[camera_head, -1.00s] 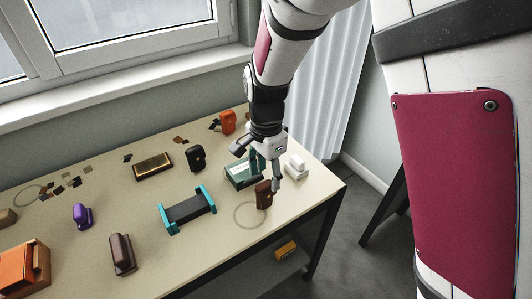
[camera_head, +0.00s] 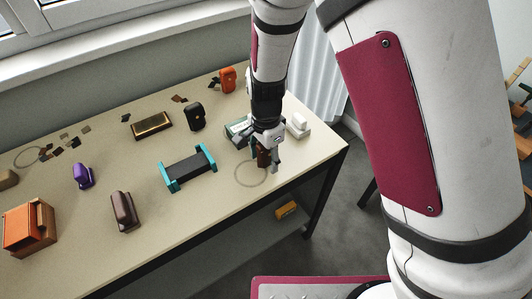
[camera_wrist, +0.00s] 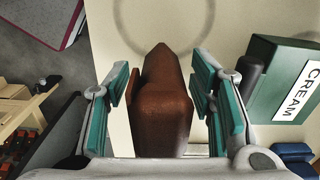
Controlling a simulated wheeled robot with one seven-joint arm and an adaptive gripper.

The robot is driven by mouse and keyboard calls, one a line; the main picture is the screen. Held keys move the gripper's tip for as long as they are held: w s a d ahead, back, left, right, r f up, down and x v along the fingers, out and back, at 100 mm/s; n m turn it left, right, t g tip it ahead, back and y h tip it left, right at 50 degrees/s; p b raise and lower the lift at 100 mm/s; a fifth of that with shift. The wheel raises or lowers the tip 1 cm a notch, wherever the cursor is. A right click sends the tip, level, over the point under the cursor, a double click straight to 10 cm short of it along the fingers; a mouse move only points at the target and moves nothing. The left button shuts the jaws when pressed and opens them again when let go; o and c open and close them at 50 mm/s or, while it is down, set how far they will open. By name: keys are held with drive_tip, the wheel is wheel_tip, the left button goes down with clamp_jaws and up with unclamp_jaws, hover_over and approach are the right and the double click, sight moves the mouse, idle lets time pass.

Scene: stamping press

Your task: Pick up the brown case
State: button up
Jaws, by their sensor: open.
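The brown case (camera_head: 263,158) stands near the front right edge of the table, mostly hidden by my gripper (camera_head: 261,150) in the head view. In the wrist view, the brown case (camera_wrist: 162,105) is a reddish-brown block between the two teal-padded fingers of my gripper (camera_wrist: 166,95). The gripper is open.
A green box marked CREAM (camera_wrist: 285,85) lies close to the right finger. A white object (camera_head: 298,126) stands at the right. A teal-ended black stand (camera_head: 189,168) and a dark brown item (camera_head: 124,212) are to the left. The table's front edge is near.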

clamp_jaws()
